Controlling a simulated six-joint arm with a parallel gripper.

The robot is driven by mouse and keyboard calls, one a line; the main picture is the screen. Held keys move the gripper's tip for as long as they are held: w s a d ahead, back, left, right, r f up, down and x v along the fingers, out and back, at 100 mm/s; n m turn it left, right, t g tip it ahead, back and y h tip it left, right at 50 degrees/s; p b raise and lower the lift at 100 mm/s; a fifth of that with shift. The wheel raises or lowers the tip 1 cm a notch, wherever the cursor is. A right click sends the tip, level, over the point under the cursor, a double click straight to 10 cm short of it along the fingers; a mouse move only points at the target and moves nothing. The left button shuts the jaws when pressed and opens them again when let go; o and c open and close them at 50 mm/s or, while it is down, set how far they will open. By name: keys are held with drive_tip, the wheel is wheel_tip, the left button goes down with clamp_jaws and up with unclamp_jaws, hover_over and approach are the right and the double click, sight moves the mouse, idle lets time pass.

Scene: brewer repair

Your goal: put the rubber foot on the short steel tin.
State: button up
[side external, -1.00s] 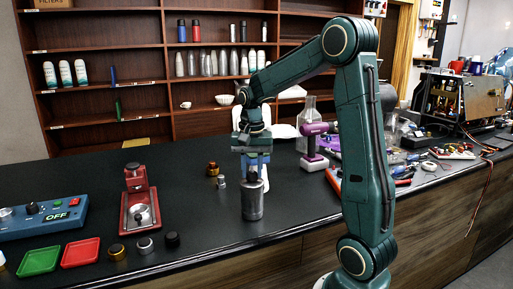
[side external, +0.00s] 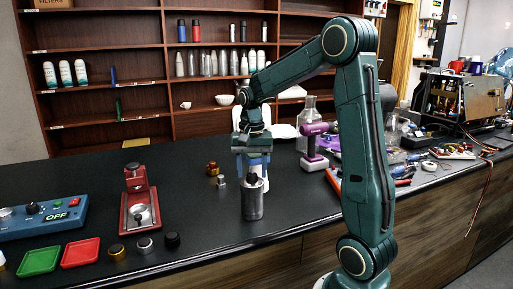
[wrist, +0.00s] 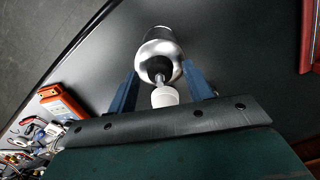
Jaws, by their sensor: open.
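The short steel tin (side external: 253,205) stands upright near the front edge of the black counter, and its shiny body (wrist: 158,42) shows at the top of the wrist view. The dark rubber foot (side external: 252,180) sits on top of the tin. It shows as a dark piece (wrist: 158,75) at the tin's near end in the wrist view. My gripper (side external: 254,173) is open just above the tin, its blue fingers apart around the foot's area. In the wrist view the fingers (wrist: 160,85) stand on either side, clear of the foot.
A small grey part (side external: 222,182) and a brass part (side external: 213,169) stand left of the tin. A red press (side external: 139,205) is farther left. Counter left of the tin is partly clear.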

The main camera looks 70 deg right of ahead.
sight(252, 168)
wheel_tip(252, 168, up, 12)
idle(0.6)
idle(0.5)
drive_tip(key=s+a+f+n+t, duration=0.2)
drive_tip(key=s+a+n, duration=0.4)
drive_tip(key=a, duration=0.4)
drive_tip(key=s+a+f+n+t, duration=0.3)
drive_tip(key=s+a+n, duration=0.4)
drive_tip(key=a, duration=0.3)
drive_tip(key=shift+s+a+f+t, duration=0.25)
drive_tip(key=shift+s+a+t, duration=0.05)
drive_tip(key=shift+a, duration=0.1)
